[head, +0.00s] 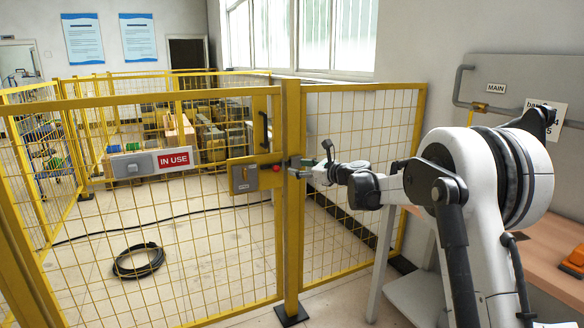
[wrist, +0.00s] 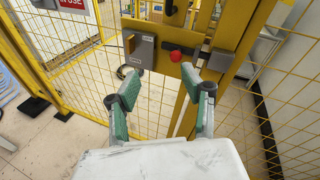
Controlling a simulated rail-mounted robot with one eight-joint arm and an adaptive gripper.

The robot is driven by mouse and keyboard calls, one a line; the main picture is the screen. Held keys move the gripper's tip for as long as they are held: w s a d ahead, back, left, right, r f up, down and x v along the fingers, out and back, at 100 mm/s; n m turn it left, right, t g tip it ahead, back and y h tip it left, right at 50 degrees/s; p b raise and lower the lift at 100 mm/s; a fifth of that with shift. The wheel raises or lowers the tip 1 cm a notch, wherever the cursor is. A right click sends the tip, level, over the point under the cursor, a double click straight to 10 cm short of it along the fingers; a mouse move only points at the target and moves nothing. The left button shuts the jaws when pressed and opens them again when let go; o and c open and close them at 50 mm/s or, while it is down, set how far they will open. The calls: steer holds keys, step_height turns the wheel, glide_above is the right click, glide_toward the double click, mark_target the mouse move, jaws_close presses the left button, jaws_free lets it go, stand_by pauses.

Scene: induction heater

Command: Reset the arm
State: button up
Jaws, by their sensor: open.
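My gripper (head: 318,165) is at the end of my white arm, which reaches in from the right in the head view. In the wrist view my gripper (wrist: 166,92) is open, with its two green-padded fingers apart and nothing between them. Just past the fingertips is a grey lock box (wrist: 150,60) with a red knob (wrist: 176,56), on the yellow gate. In the head view the lock box (head: 245,178) sits left of the gripper, beside the yellow post (head: 291,215). I cannot tell whether the fingers touch any part of the lock.
Yellow mesh fence panels (head: 180,230) stand ahead, with a red IN USE sign (head: 174,158) on the gate. A black cable coil (head: 138,261) lies on the floor behind the mesh. A wooden-topped bench (head: 550,255) with an orange object (head: 574,259) is at the right.

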steer(key=s+d+r+n+g+h+p, duration=0.1)
steer(key=s+d+r+n+h, duration=0.2)
steer(key=s, duration=0.7)
steer(key=s+r+n+g, duration=0.1)
steer(key=s+r+n, duration=0.1)
steer(key=s+n, duration=0.5)
steer(key=s+d+r+n+g+h+p, duration=0.1)
steer(key=s+d+r+n+h, duration=0.15)
steer(key=s, duration=0.95)
steer(key=s+d+f+n+h, duration=0.2)
steer(key=s+d+f+n, duration=0.1)
steer(key=s, duration=0.7)
steer(key=s+d+f+n+g+h+p, duration=0.1)
steer(key=s+d+f+n, duration=0.2)
steer(key=s, duration=0.7)
steer(key=s+d+f+n+h+p, duration=0.1)
steer(key=s+d+f+n, duration=0.3)
steer(key=s, duration=0.6)
steer(key=shift+s+d+n+g+h, duration=0.3)
steer(key=shift+d+n+h, duration=0.35)
steer(key=shift+n+h, duration=0.2)
